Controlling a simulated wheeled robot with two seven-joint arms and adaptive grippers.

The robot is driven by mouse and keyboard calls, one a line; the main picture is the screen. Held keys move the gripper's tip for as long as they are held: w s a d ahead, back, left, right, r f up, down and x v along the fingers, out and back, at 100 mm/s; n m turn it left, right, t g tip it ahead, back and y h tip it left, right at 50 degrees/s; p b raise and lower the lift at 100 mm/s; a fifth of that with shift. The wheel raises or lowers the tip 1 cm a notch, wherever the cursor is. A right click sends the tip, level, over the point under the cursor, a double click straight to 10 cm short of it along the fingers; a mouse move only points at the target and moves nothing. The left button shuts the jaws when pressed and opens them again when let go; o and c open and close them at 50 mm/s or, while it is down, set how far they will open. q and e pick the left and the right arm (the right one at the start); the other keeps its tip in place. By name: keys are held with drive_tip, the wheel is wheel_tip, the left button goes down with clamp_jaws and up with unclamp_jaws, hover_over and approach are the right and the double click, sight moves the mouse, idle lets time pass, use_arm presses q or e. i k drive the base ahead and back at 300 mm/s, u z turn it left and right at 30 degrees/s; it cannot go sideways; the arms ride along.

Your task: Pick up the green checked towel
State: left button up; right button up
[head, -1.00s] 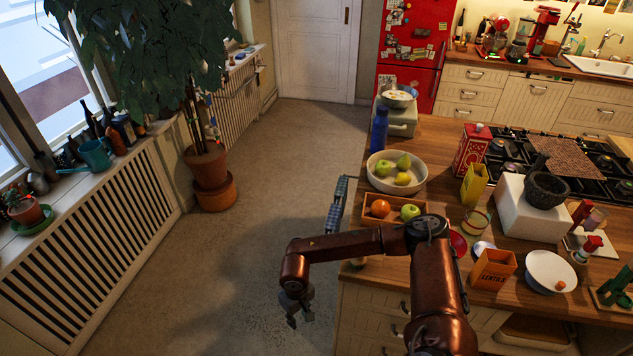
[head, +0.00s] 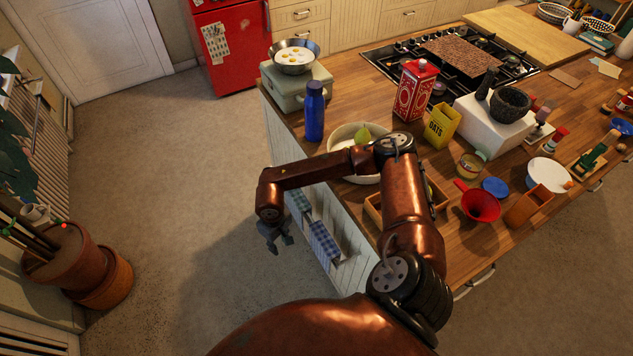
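Two checked towels hang on the left end of the island. The one farther back (head: 300,199) looks grey-green, partly covered by my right forearm. The nearer one (head: 323,243) is blue and white checked. My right gripper (head: 277,246) points down, just left of the towels in the picture, over the floor. Its fingers look apart, with nothing between them. I cannot tell its exact distance from the towels. My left gripper is not in view.
A potted plant (head: 75,260) stands at left. The floor between is clear.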

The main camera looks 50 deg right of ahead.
sight(298, 203)
drive_tip(key=z, duration=0.4)
drive_tip(key=i, duration=0.85)
drive_tip(key=z, duration=0.3)
